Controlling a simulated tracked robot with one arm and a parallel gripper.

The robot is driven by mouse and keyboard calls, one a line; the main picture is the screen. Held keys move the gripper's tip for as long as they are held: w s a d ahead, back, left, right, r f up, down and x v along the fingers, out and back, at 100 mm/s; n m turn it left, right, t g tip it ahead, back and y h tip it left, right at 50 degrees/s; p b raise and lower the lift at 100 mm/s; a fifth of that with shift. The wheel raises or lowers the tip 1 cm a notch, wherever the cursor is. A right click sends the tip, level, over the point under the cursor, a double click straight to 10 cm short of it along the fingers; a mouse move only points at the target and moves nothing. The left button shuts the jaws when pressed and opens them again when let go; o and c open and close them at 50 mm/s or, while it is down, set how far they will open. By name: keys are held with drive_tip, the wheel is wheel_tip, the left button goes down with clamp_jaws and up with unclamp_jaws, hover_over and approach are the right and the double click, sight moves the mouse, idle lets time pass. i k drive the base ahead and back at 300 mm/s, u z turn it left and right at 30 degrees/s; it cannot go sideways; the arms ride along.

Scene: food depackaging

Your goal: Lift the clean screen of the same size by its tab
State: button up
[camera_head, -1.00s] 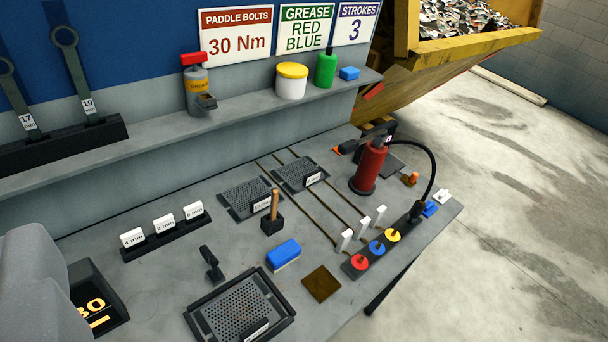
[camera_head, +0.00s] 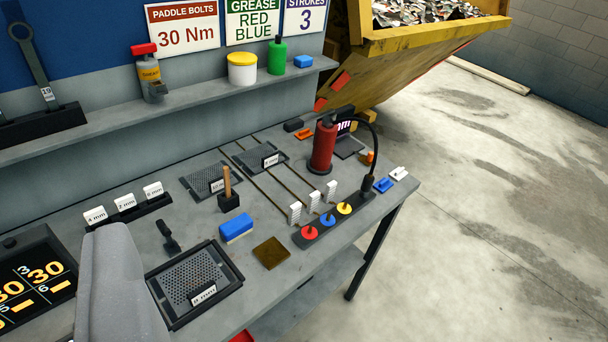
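A dark perforated screen (camera_head: 186,278) lies in a black-rimmed tray (camera_head: 158,315) at the front of the bench, with a white mm label on its near edge; the digit is hard to read. Two similar perforated screens lie farther back, a left one (camera_head: 201,184) and a right one (camera_head: 262,157), each with a small white label tab. Their numbers are too small to read surely. A grey part of my gripper (camera_head: 116,285) shows at lower left, beside the tray and apart from the rear screens. Its fingertips and opening cannot be made out.
Between lie a brush-like wooden handle in a black block (camera_head: 229,192), a blue block (camera_head: 236,228) and a brown plate (camera_head: 271,253). A red cylinder (camera_head: 324,147) with a black hose stands behind white pegs (camera_head: 314,203). Label cards (camera_head: 125,203) stand left. The right floor is clear.

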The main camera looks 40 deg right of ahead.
sight(256, 161)
drive_tip(key=z, duration=0.3)
drive_tip(key=k, duration=0.8)
drive_tip(key=z, duration=0.85)
drive_tip(key=i, duration=1.45)
drive_tip(key=u, duration=0.4)
drive_tip(key=i, duration=1.1)
drive_tip(key=u, duration=0.9)
drive_tip(key=i, duration=0.2)
drive_tip(key=u, duration=0.2)
